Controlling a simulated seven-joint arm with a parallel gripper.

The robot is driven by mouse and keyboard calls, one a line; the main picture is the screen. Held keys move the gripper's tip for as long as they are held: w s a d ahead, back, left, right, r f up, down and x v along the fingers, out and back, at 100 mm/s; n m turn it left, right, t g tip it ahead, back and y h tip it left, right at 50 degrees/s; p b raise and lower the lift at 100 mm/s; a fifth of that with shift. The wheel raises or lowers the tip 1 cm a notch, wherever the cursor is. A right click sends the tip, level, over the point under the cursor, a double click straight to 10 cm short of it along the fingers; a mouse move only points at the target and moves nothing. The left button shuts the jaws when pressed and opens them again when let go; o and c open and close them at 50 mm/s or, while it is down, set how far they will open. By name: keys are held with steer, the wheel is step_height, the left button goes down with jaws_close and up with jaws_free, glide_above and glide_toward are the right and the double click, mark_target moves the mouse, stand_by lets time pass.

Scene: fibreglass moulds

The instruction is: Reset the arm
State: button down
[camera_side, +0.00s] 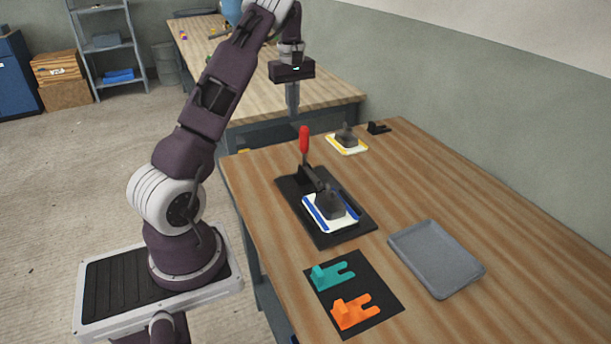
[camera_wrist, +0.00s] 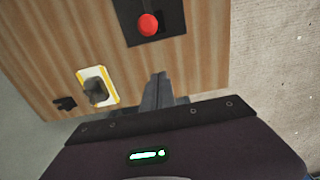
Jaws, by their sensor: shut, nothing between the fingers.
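My gripper (camera_side: 292,108) is raised above the far left part of the wooden table, with its fingers pointing down, shut and empty. In the wrist view the closed fingers (camera_wrist: 158,88) show over the table's edge. Below it and nearer the side camera is a toggle clamp with a red handle (camera_side: 304,140) standing upright on a black base plate (camera_side: 345,236). A blue-and-white mould with a dark block (camera_side: 330,205) sits on that plate. A yellow-edged white mould with a dark block (camera_side: 346,140) lies at the table's far end, apart from my gripper.
A small black bracket (camera_side: 378,128) lies beside the yellow-edged mould. A grey tray (camera_side: 436,258) is at the right. Teal (camera_side: 332,276) and orange (camera_side: 354,311) forked parts lie on a black mat (camera_side: 384,279). A second wooden table (camera_side: 335,91) stands behind. The air around my gripper looks clear.

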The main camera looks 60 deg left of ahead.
steer(key=d+r, duration=0.2)
steer(key=d+r+m+t, duration=0.1)
steer(key=d+r, duration=0.1)
steer(key=d, duration=0.1)
steer(key=w+d+r+m, duration=0.1)
steer(key=d+r, duration=0.1)
steer(key=shift+d+r, duration=0.25)
steer(key=shift+r, duration=0.15)
steer(key=s+d+r+m+t+h, duration=0.1)
steer(key=s+d+r+m, duration=0.15)
steer(key=d, duration=0.55)
steer(key=s+d+r+m+t, duration=0.1)
steer(key=d+r+m, duration=0.25)
steer(key=d, duration=0.35)
steer(key=s+d+f+m+t+y, duration=0.1)
steer(key=s+d+f+m+t, duration=0.1)
steer(key=s+d+m, duration=0.8)
steer(key=s+d, duration=0.6)
steer(key=s, duration=0.1)
steer(key=shift+d+t, duration=0.3)
